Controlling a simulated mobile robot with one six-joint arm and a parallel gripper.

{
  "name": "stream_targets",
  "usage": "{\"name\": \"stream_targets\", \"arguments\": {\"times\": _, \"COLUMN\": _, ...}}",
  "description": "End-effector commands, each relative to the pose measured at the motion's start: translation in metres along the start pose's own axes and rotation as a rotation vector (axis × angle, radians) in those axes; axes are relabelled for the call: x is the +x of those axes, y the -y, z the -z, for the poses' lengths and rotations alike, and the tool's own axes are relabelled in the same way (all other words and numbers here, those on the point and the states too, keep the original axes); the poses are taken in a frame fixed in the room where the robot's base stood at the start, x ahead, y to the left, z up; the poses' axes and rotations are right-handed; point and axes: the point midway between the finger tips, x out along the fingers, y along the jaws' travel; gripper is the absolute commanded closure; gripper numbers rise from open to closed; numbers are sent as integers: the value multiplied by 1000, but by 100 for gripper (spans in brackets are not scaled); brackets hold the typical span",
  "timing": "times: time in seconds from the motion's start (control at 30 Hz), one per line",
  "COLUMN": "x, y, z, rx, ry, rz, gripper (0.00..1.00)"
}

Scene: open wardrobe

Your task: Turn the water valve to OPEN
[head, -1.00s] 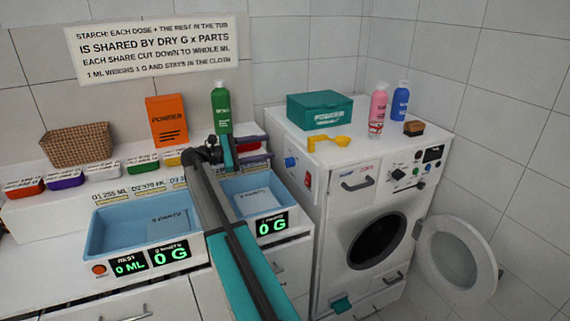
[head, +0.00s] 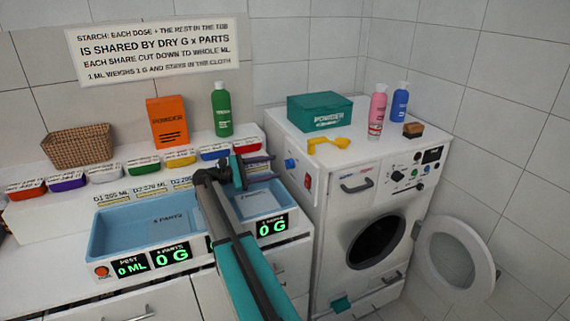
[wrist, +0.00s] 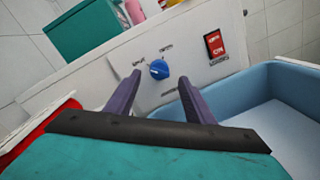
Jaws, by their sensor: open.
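The water valve looks to be the small round blue knob (wrist: 159,69) on the white side panel of the washing machine. It also shows in the head view (head: 291,163). A pale mark shows on the knob's left part. Two small labels sit by it, one to its upper left and one above; I cannot read them surely. My gripper (wrist: 160,77) is open, its two purple fingers pointing at the panel. In the wrist view the knob appears between the fingertips, seemingly still beyond them, and nothing is held. In the head view my gripper is over the right blue tub, left of the knob.
A red rocker switch (wrist: 214,44) is right of the knob on the same panel. The blue tub (wrist: 285,95) lies at the right of the wrist view. The washing machine (head: 345,190) has its round door (head: 455,255) open. A green bottle (head: 222,110) stands behind my arm.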

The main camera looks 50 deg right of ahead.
Motion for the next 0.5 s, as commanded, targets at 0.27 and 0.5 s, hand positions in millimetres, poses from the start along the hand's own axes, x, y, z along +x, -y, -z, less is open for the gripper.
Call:
{"name": "stream_targets", "arguments": {"times": 0.27, "x": 38, "y": 0, "z": -2, "rx": 0, "ry": 1, "rz": 1, "gripper": 51}}
{"name": "stream_targets", "arguments": {"times": 0.5, "x": 54, "y": 0, "z": -1, "rx": 0, "ry": 1, "rz": 0, "gripper": 51}}
